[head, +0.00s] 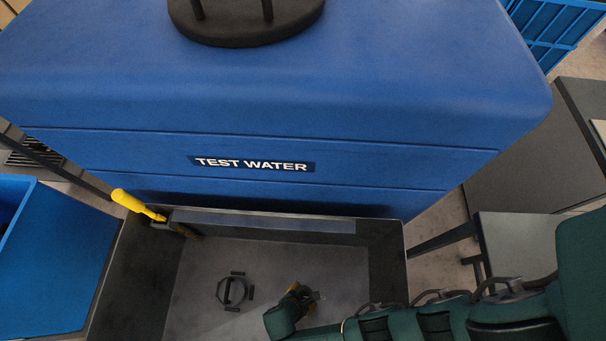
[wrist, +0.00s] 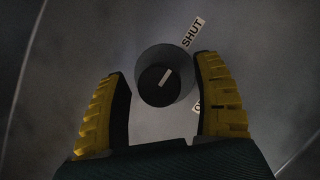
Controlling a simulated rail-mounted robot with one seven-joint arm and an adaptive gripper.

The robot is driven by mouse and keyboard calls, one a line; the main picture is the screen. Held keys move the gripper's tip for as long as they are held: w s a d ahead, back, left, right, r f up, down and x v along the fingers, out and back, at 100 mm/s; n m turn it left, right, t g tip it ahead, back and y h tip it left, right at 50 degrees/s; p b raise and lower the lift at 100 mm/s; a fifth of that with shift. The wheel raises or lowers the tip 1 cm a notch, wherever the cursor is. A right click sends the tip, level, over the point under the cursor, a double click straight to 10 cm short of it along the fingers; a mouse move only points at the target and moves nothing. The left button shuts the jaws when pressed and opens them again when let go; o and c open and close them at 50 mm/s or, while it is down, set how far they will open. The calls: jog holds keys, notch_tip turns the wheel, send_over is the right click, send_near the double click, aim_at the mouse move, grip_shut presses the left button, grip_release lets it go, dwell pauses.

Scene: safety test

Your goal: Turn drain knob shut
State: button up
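The drain knob (wrist: 153,88) is a dark round knob with a grey collar, near the middle of the wrist view. A short white mark on it slants up and right, roughly toward the white SHUT label (wrist: 192,33). A second label (wrist: 197,107) is mostly hidden behind the right finger; only an "O" shows. My gripper (wrist: 163,72) has its yellow ribbed fingers apart, one on each side of the knob. I cannot tell whether they touch it. In the head view my gripper (head: 300,294) is low in the grey basin, and the knob is not clear.
The grey basin (head: 205,290) lies under a large blue tank (head: 270,90) marked TEST WATER. A dark ring-shaped fitting (head: 234,290) sits on the basin floor left of my gripper. A yellow-handled tool (head: 135,205) rests at the basin's back left corner. A blue bin (head: 50,260) stands left.

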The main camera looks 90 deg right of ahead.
jog(key=shift+w+r, duration=0.1)
dwell(0.4)
jog(key=shift+w+a+r, duration=0.1)
jog(key=shift+w+r, duration=0.05)
jog(key=shift+r, duration=0.05)
jog(key=v, duration=1.1)
jog(key=shift+r, duration=0.2)
